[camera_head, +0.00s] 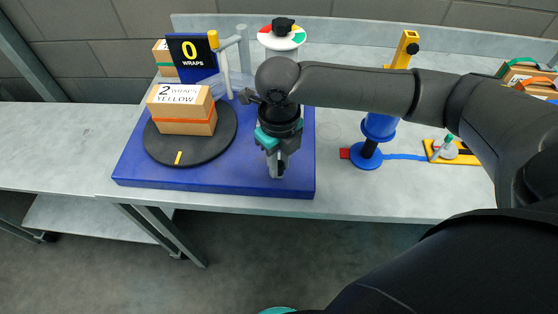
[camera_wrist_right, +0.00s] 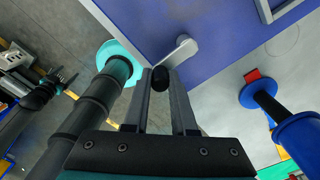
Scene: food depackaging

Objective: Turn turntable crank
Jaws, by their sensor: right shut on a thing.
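The black round turntable (camera_head: 222,132) with a yellow mark at its front edge sits on a blue base (camera_head: 140,175). A cardboard box (camera_head: 183,108) marked "2 WRAPS YELLOW", with an orange band, stands on it. My right gripper (camera_head: 277,172) is at the front right of the base, pointing down. In the right wrist view, the grey crank arm (camera_wrist_right: 183,48) ends in a black knob (camera_wrist_right: 160,79) between the fingertips of my right gripper (camera_wrist_right: 163,88), shut on it. In the head view the gripper hides the crank.
A sign (camera_head: 191,55) reading "0 WRAPS" stands behind the turntable, by a grey post. A blue stand (camera_head: 378,127), a yellow tool holder (camera_head: 405,48) and a white dish with coloured segments (camera_head: 282,40) are on the grey table (camera_head: 345,200). My right arm crosses above the table.

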